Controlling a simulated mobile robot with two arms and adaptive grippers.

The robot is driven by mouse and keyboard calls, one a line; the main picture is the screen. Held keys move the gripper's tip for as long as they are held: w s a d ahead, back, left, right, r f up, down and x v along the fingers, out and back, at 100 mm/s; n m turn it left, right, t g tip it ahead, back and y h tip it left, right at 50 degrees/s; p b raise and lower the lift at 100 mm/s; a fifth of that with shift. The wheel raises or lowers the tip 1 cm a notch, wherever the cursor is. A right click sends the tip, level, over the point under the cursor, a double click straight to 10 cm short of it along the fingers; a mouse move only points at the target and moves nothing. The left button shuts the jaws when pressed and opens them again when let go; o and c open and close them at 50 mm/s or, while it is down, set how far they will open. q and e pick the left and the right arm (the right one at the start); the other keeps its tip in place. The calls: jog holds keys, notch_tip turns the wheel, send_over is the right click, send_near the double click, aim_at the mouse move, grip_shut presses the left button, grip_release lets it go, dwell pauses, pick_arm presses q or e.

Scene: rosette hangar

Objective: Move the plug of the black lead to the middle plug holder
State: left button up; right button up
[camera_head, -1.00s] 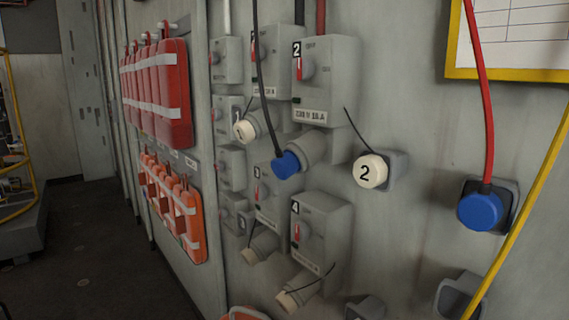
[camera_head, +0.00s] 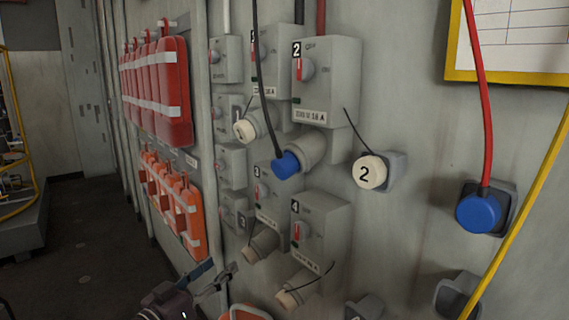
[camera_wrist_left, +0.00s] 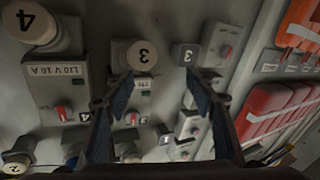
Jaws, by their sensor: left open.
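The blue plug (camera_head: 287,165) of the black lead (camera_head: 265,95) sits in the grey socket under switch box 2 (camera_head: 325,75). The lead hangs down to it from above. Grey holders on the right wall include one bearing white cap 2 (camera_head: 370,172), one behind the red lead's blue plug (camera_head: 479,213), and lower ones (camera_head: 455,295) (camera_head: 364,308) cut by the frame's bottom. I cannot tell which is the middle plug holder. My left gripper (camera_head: 218,276) is low, below and left of the black lead's plug. In the left wrist view it is open and empty (camera_wrist_left: 158,85). My right gripper is not in view.
Switch box 4 (camera_head: 320,225) and capped sockets (camera_head: 298,290) project near my left gripper. Red (camera_head: 170,95) and orange (camera_head: 180,205) packs hang on the left. A yellow lead (camera_head: 520,220) crosses the right side. The left wrist view shows white cap 3 (camera_wrist_left: 141,55) beyond the fingers.

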pick_arm(q)
jog(key=s+d+r+m+h, duration=0.1)
jog(key=s+d+r+h, duration=0.1)
jog(key=r, duration=0.4)
jog(key=s+d+r+m+h, duration=0.1)
jog(key=s+d+r+h, duration=0.1)
jog(key=r, duration=0.4)
jog(key=m+g+h, duration=0.3)
jog(key=m+h, duration=0.1)
jog(key=m, duration=0.1)
send_near(278, 171)
jog(key=d, duration=0.1)
jog(key=shift+w, duration=0.45)
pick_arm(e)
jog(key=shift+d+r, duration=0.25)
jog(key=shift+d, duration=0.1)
pick_arm(q)
jog(key=shift+p, duration=0.3)
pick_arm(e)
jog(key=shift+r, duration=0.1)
pick_arm(q)
jog(key=p+x, duration=0.4)
jog(key=x, duration=0.1)
jog(key=shift+r, duration=0.35)
jog(key=shift+x, duration=0.95)
jog(key=shift+w+d, duration=0.6)
jog(key=shift+d, duration=0.2)
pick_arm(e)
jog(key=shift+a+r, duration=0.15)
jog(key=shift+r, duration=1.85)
